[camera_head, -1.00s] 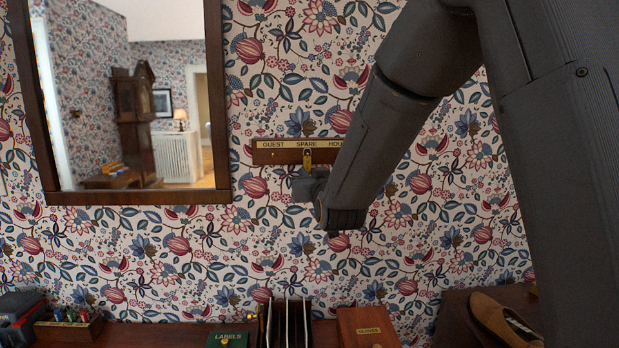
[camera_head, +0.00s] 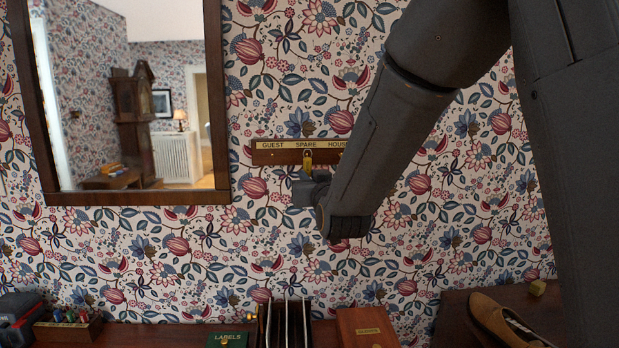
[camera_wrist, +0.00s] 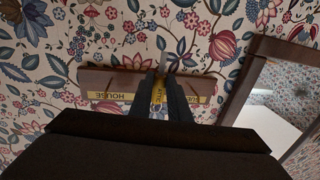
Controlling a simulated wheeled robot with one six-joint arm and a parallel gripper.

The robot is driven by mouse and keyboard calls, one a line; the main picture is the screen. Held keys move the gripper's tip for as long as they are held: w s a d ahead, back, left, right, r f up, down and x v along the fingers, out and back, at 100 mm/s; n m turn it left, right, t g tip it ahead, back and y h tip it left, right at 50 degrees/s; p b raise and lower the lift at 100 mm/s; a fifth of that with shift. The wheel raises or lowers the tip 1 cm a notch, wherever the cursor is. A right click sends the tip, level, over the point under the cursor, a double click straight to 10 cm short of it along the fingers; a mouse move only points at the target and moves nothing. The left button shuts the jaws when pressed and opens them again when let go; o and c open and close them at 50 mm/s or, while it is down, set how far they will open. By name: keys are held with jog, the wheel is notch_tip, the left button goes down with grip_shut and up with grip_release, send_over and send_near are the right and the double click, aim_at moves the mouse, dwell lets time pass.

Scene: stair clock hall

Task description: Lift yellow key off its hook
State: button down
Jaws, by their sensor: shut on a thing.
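The yellow key (camera_head: 307,158) is at the SPARE label in the middle of the dark wooden key rack (camera_head: 270,158) on the wall. My gripper (camera_head: 308,176) is at the key's lower part, just below the rack, and is shut on it. In the wrist view, which shows the rack (camera_wrist: 95,82) upside down, a bit of yellow shows between the two dark fingers (camera_wrist: 158,92). A pale peg-like piece sticks up beyond the fingertips. Whether the key still touches its hook cannot be told.
A dark-framed mirror (camera_head: 216,100) hangs to the left of the rack. Below stand a green LABELS box (camera_head: 228,340), upright dividers (camera_head: 290,322), a brown box (camera_head: 366,326), a pen tray (camera_head: 68,330) and a brown shoe (camera_head: 495,320).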

jog(key=shift+s+f, duration=0.1)
jog(key=shift+s, duration=0.15)
jog(key=shift+s, duration=0.1)
jog(key=shift+s+p, duration=0.3)
jog(key=shift+s, duration=2.65)
